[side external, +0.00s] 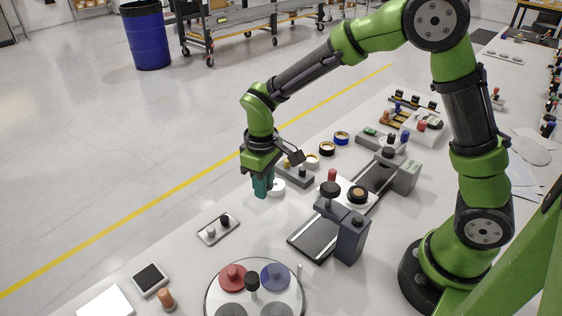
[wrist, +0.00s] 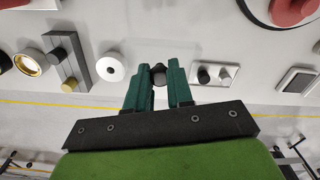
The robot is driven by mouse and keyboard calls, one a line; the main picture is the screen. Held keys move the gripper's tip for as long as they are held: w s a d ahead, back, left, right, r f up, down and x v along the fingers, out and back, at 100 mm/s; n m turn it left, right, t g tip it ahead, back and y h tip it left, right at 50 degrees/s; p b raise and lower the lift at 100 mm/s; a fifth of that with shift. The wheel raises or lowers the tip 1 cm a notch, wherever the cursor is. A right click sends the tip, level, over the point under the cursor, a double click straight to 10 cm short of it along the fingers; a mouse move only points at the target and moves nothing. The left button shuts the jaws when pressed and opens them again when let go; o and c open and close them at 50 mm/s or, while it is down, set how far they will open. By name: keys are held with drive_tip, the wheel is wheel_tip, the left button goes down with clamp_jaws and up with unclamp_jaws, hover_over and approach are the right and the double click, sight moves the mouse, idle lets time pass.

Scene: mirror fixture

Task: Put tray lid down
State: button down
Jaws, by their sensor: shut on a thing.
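My gripper (side external: 262,187) has teal fingers and hangs above the white table, left of the grey fixtures. A small flat tray (side external: 207,239) with a grey and a black knob lies apart from the gripper, toward the front; the tray also shows in the wrist view (wrist: 203,84), right of the fingers.
A white disc (wrist: 112,68) lies left of the fingers in the wrist view. A round tray (side external: 208,300) with coloured discs stands at the front. A dark fixture post (side external: 351,240) stands right of the gripper. Bare table lies between gripper and small tray.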

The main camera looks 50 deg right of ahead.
drive_tip(key=shift+f, duration=2.45)
drive_tip(key=shift+f, duration=0.1)
drive_tip(key=c, duration=1)
unclamp_jaws()
